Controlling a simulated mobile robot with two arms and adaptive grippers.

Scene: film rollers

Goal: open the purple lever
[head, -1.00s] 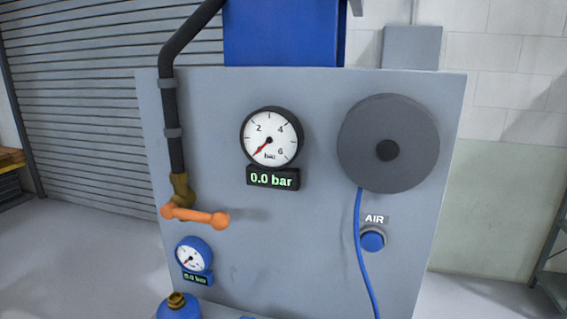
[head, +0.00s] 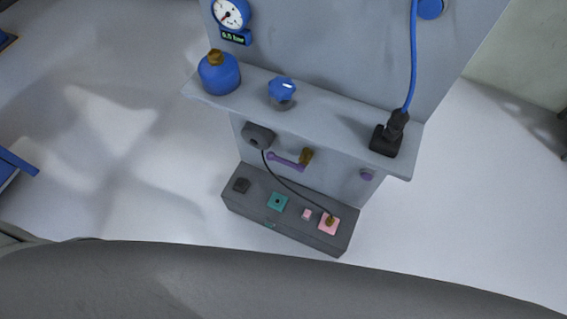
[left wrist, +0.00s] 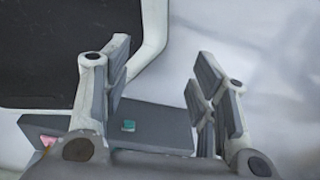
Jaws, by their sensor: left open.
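The purple lever (head: 287,160) is on the panel under the shelf in the head view. Its arm lies nearly level, reaching left from a brass fitting (head: 306,158). My left gripper (left wrist: 162,80) shows in the left wrist view with its fingers wide apart and nothing between them. Beyond the fingers is the dark box (left wrist: 155,124) with a teal square. The purple lever does not show in the left wrist view. Neither gripper shows in the head view.
The shelf (head: 320,122) holds a blue bottle (head: 219,74), a blue knob (head: 282,92) and a black connector (head: 389,135). Below the lever, the low box (head: 268,221) carries colored sockets. A dark cable (head: 286,184) passes beside the lever. A purple knob (head: 367,174) is to the right.

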